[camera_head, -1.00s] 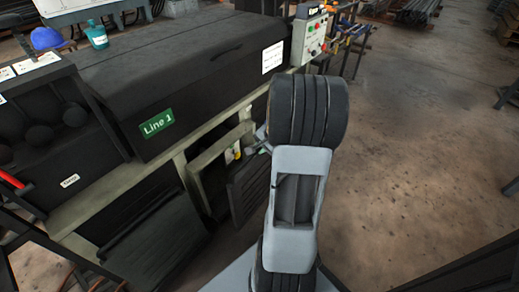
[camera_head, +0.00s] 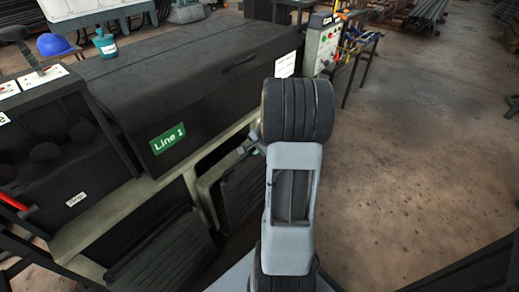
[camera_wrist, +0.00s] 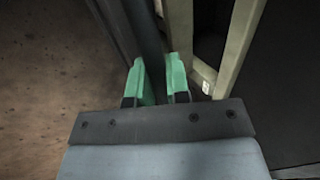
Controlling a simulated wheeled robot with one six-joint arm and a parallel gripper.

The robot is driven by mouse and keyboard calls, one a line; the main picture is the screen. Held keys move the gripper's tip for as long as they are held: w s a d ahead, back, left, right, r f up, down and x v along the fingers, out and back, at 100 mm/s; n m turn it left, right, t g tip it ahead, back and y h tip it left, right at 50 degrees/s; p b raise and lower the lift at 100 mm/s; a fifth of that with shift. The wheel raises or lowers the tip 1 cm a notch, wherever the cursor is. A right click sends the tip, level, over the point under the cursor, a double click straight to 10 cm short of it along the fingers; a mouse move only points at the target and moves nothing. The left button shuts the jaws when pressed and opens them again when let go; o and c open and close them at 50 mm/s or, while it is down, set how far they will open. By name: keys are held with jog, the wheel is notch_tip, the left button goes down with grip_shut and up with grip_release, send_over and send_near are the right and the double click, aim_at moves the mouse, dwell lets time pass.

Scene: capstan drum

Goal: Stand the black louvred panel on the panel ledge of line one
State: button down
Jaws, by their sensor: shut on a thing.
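The black louvred panel (camera_head: 242,188) hangs roughly upright at the opening in the pale frame of line one, right of the green "Line 1" sign (camera_head: 167,140). My arm partly covers its right side. In the wrist view, my gripper (camera_wrist: 157,78) has green fingertips shut on the panel's dark upper edge (camera_wrist: 150,45). In the head view the gripper is mostly hidden behind my arm. The pale frame (camera_wrist: 240,40) stands close to the right of the fingers in the wrist view. I cannot tell whether the panel touches the ledge, which is hidden.
Another dark louvred panel (camera_head: 165,255) leans at the machine's lower left. A control box (camera_head: 322,45) with coloured buttons stands at the far end. A blue hard hat (camera_head: 53,45) and a teal container (camera_head: 105,43) are behind the machine. The floor (camera_head: 420,150) to the right is open.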

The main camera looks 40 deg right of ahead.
jog(key=w+r+b+x, duration=0.1)
jog(key=b+x, duration=0.2)
jog(key=x, duration=0.4)
jog(key=shift+w+a+f+b, duration=0.15)
jog(key=shift+w+f+b, duration=0.1)
jog(key=shift+w+b, duration=0.15)
dwell(0.3)
jog(key=shift+f+b, duration=0.55)
jog(key=shift+b, duration=0.05)
dwell(1.0)
jog(key=c, duration=1)
grip_release()
jog(key=p+v, duration=0.5)
jog(key=v, duration=0.8)
jog(key=shift+s+a+r, duration=0.1)
jog(key=shift+s+r, duration=0.1)
jog(key=shift+r, duration=0.1)
